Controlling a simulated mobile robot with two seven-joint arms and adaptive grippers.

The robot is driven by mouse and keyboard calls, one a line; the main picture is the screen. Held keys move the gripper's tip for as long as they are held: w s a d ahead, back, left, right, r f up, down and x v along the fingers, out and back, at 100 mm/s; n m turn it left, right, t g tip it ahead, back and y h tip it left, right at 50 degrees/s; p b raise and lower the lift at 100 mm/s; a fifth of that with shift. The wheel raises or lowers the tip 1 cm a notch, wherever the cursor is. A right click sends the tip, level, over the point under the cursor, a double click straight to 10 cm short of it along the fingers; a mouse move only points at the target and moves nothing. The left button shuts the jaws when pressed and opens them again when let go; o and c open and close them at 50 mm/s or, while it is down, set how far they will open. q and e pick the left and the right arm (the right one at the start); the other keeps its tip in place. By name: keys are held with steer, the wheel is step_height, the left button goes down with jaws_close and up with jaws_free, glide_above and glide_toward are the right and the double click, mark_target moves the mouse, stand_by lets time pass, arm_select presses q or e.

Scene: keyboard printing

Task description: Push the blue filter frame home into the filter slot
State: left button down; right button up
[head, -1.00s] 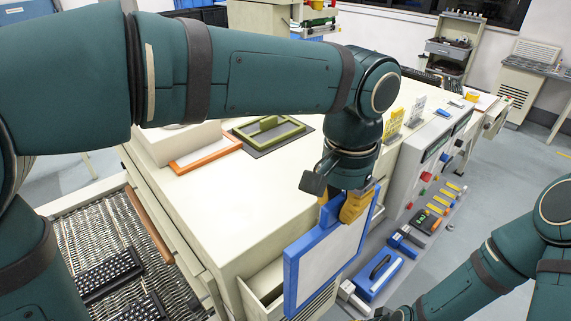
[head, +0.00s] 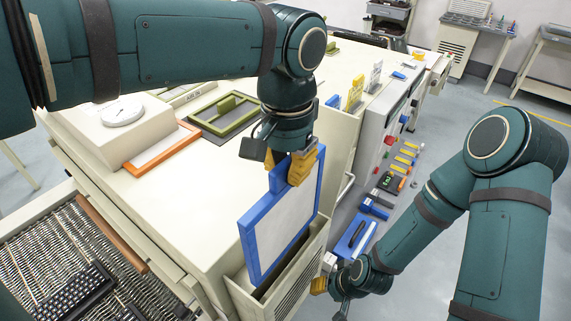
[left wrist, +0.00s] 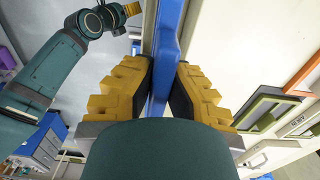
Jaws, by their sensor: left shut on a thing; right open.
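The blue filter frame (head: 246,245), with a pale panel inside, stands upright and slightly tilted at the machine's front. My left gripper (head: 294,168) is shut on its top edge. In the left wrist view the blue frame (left wrist: 166,45) runs between the yellow fingers (left wrist: 163,90). The filter slot (head: 292,270) is a cream open-topped housing with a vented front. The frame's lower edge is at the slot's mouth; how deep it sits is hidden. My right gripper (head: 334,277) is open and empty beside the housing's right side.
A blue handled tool (head: 355,238) and several small coloured parts lie on a grey strip to the right. An orange frame (head: 160,146) and an olive frame (head: 224,114) lie on the machine top. A keyboard (head: 72,300) rests on the mesh conveyor at left.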

mark_target(286, 193)
arm_select(q)
steer(key=shift+f, duration=0.1)
steer(key=shift+f+b, duration=1.75)
steer(key=shift+f, duration=0.65)
steer(key=shift+p, duration=0.35)
steer(key=shift+f, duration=0.4)
steer(key=shift+f, duration=0.1)
